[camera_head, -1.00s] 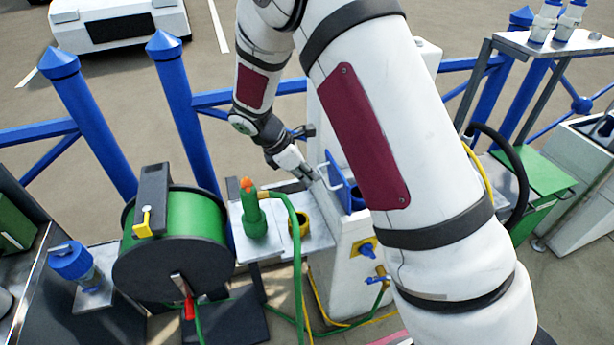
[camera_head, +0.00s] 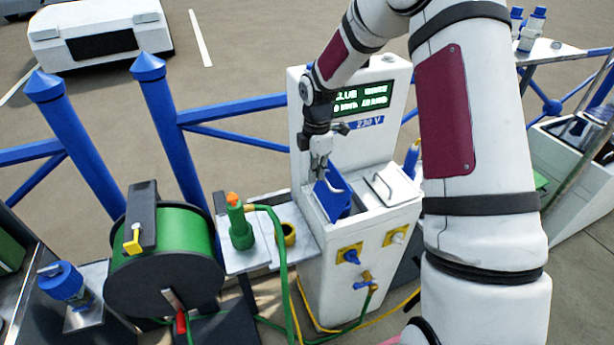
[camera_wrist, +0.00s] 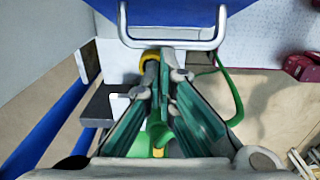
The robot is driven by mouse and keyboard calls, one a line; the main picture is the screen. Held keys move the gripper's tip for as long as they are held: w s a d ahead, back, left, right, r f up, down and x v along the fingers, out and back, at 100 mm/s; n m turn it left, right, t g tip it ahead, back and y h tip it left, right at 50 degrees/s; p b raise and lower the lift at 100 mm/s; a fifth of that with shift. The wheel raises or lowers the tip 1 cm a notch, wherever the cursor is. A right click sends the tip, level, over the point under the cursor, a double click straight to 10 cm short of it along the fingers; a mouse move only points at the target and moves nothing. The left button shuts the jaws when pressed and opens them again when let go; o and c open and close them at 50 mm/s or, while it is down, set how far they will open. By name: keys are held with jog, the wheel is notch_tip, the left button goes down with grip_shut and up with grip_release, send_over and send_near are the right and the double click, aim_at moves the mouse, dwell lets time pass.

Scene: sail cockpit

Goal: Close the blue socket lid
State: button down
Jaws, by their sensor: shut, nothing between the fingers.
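The blue socket lid (camera_head: 331,193) is on top of the white pedestal (camera_head: 325,260), raised at a tilt and not lying flat. It has a pale wire handle. My gripper (camera_head: 320,172) is shut and empty, at the lid's upper edge in the head view. It hides part of the lid; whether it touches is unclear. In the wrist view, the blue lid (camera_wrist: 175,12) and its handle (camera_wrist: 172,42) are at the top, just beyond my closed fingertips (camera_wrist: 165,62). The socket under the lid is mostly hidden.
A white lid with a handle (camera_head: 393,186) lies closed to the right. The pedestal's display panel (camera_head: 362,98) rises behind. A side shelf (camera_head: 245,258) with a green plug (camera_head: 240,225) and a hose reel (camera_head: 170,250) stand to the left.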

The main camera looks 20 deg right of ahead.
aim_at(339, 173)
jog(key=d+y, duration=0.3)
jog(key=d, duration=0.1)
jog(key=d+f+y, duration=0.1)
jog(key=d+y, duration=0.1)
jog(key=d, duration=0.1)
jog(key=shift+y, duration=0.3)
jog(key=d+f+y+b, duration=0.5)
jog(key=d+y+b, duration=0.1)
jog(key=d+b, duration=0.1)
jog(key=shift+d+f, duration=0.15)
jog(key=shift+f, duration=0.05)
jog(key=shift+b, duration=0.3)
